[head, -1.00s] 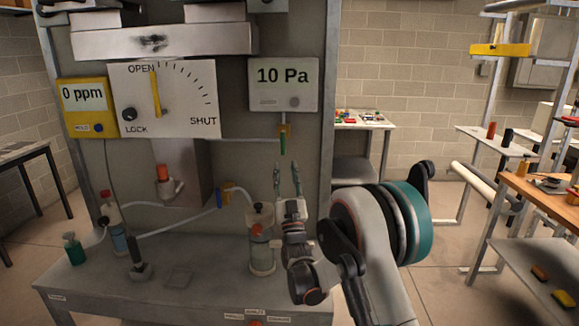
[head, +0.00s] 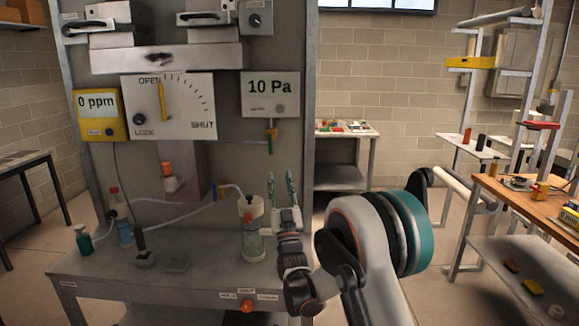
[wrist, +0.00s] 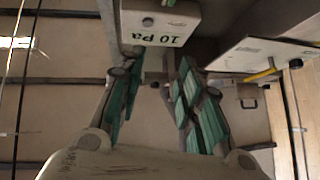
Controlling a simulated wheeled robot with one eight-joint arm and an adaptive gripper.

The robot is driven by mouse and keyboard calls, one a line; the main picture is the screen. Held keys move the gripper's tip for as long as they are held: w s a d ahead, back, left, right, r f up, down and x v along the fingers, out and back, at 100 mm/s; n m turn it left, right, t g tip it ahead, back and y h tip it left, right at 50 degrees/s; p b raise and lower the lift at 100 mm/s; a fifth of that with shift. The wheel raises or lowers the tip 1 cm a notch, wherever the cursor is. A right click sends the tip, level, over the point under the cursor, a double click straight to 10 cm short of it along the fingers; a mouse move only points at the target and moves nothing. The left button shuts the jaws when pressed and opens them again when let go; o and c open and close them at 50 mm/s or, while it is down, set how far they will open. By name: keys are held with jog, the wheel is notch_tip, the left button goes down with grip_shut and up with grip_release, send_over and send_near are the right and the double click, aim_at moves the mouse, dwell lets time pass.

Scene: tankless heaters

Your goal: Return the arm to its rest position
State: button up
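My gripper (head: 281,190) points upward at the right side of the grey test bench, beside the clear bottle (head: 252,235). Its fingers are apart and nothing shows between them. In the wrist view the two green-padded fingers of my gripper (wrist: 155,105) stand well apart with an empty gap. The 10 Pa gauge box (head: 269,94) is above and slightly left of the fingertips in the head view; it also shows beyond the fingers in the wrist view (wrist: 160,22). My arm is bent, with its large teal-ringed joint at the right.
The bench (head: 190,282) holds a green bottle (head: 83,240) and tubing. A dial panel (head: 185,105) with a yellow lever and a 0 ppm meter (head: 97,114) are mounted above. A wooden workbench (head: 530,200) stands at the right. Floor shows between the benches.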

jog(key=s+d+r+g+h, duration=0.1)
jog(key=s+d+r+g, duration=0.2)
jog(key=d+r+g, duration=0.35)
jog(key=s+d+g+h, duration=0.2)
jog(key=s+d+g, duration=0.2)
jog(key=s+d, duration=0.45)
jog(key=s+d+f+m+g, duration=0.1)
jog(key=s+f, duration=0.4)
jog(key=s, duration=0.6)
jog(key=s+d+f+m+g+h, duration=0.1)
jog(key=s+d+f+g, duration=0.3)
jog(key=s, duration=0.8)
jog(key=s+d+f+g+h, duration=0.1)
jog(key=s+d+f+g, duration=0.1)
jog(key=s+f, duration=0.5)
jog(key=s+g, duration=0.1)
jog(key=s, duration=0.4)
jog(key=shift+s+d+m+g, duration=0.15)
jog(key=shift+d+m+g, duration=0.15)
jog(key=shift+m+g, duration=0.1)
